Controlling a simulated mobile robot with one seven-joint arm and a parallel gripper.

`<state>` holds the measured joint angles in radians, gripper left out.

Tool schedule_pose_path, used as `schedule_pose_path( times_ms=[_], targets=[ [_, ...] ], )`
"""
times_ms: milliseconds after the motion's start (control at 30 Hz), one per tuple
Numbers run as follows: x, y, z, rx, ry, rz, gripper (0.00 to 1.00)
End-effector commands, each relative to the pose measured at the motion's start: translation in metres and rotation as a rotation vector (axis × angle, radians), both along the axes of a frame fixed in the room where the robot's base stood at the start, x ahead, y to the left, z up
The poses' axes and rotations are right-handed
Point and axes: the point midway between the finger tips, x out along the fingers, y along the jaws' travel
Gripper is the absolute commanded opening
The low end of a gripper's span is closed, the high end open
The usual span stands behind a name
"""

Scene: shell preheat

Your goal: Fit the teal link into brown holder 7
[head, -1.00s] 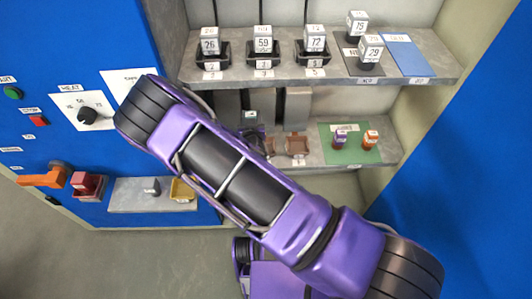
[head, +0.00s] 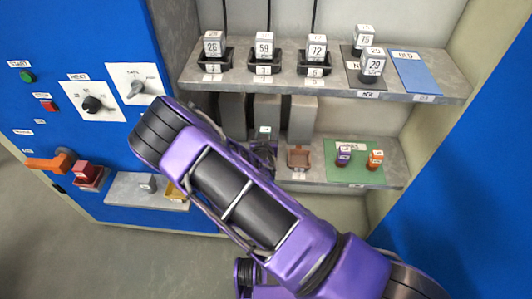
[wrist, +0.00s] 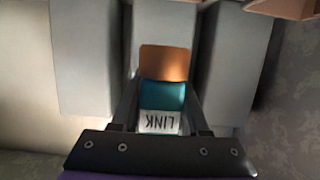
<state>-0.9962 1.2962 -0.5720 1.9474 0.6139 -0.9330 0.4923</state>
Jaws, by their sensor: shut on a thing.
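The teal link (wrist: 161,97), with a white LINK label upside down in the wrist view, sits between the fingers of my gripper (wrist: 160,92), which is shut on it. A copper-brown piece (wrist: 163,63) shows just beyond the link; I cannot tell whether it belongs to the link or lies behind it. In the head view my gripper (head: 262,152) is over the lower shelf, mostly hidden by my arm. A brown holder (head: 298,158) stands just right of it, apparently empty. Its number is not readable. Brown edges (wrist: 285,8) show at the wrist view's top right.
Grey upright blocks (head: 301,118) stand behind the holders. A green mat (head: 360,170) with a purple and an orange piece lies right on the lower shelf. The upper shelf (head: 440,88) holds numbered blocks in black holders. A blue panel (head: 60,110) with knobs is at left.

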Motion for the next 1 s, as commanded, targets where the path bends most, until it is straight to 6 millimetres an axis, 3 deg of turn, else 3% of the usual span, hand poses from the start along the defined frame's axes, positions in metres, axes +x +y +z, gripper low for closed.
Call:
schedule_pose_path(
  times_ms=[100, 333, 500, 1000],
  targets=[
    [0.0, 0.0, -0.022, 0.0, -0.001, 0.002, 0.0],
    [0.0, 0.001, -0.04, 0.0, -0.001, 0.002, 0.0],
    [0.0, 0.0, -0.065, 0.0, -0.001, 0.002, 0.0],
    [0.0, 0.0, -0.074, 0.0, -0.002, 0.001, 0.0]
  ],
)
